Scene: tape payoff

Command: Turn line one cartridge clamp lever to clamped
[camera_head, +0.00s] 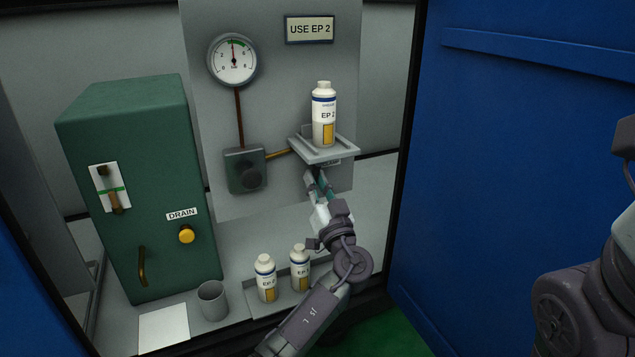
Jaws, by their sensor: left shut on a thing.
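A white cartridge bottle (324,116) marked EP 2 stands upright on a grey bracket shelf (325,153) on the back panel. My left gripper (316,181) is just below this shelf, shut on a small part there, which appears to be the clamp lever. The fingers hide most of the lever, so its angle cannot be read. A small label under the shelf is partly covered and too small to read. Of my right arm, only dark links show at the right edge; its fingertips are not in view.
A green unit (150,240) with a yellow drain knob (187,234) stands left. A gauge (232,60) and a regulator box (244,170) are on the panel. Two bottles (265,278) (299,268) and a grey cup (212,300) stand below. A blue door (500,130) bounds the right.

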